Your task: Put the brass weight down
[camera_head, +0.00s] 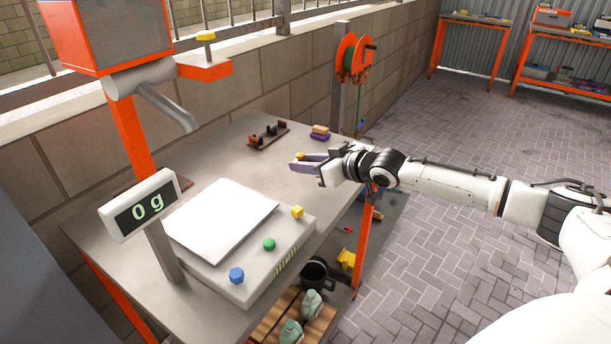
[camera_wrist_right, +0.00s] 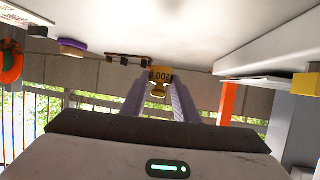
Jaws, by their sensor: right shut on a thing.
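The brass weight (camera_head: 300,156) is small and yellow and sits between the fingers of my right gripper (camera_head: 305,163). In the right wrist view, which is upside down, the brass weight (camera_wrist_right: 160,77) shows dark digits and a knob, with a grey finger of the right gripper (camera_wrist_right: 160,98) on each side. The gripper is shut on it over the right part of the grey table (camera_head: 222,143). I cannot tell whether the weight touches the table. The scale's white plate (camera_head: 222,220) is bare, and its display (camera_head: 140,207) reads 0 g. My left gripper is not in view.
A rack with dark pieces (camera_head: 268,135) and a purple-and-tan block (camera_head: 320,132) stand at the table's back. Yellow (camera_head: 297,212), green (camera_head: 269,244) and blue (camera_head: 236,275) knobs line the scale's front. An orange post (camera_head: 128,130) rises behind the display. Table between scale and rack is clear.

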